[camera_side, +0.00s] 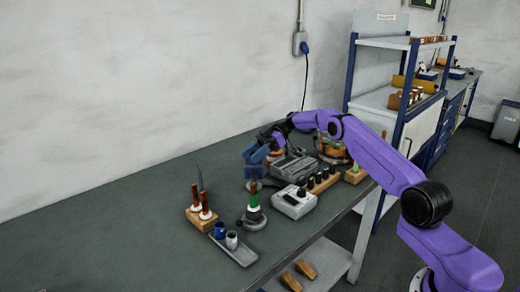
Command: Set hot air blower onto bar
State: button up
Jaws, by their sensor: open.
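My gripper (266,141) is the dark end of my purple arm, over the middle of the table. A blue object (255,156), which looks like the hot air blower, is right at its fingertips. The jaws are open; whether they touch or surround the blue object is too small to tell.
A grey station (294,165) and a pale box (295,201) stand close to the right. The table's left side is clear.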

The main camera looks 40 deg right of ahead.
jog(key=v, duration=0.4)
jog(key=shift+d, duration=0.15)
jog(key=shift+s+d+r, duration=0.1)
jog(key=shift+d+r, duration=0.2)
jog(key=shift+d, duration=0.2)
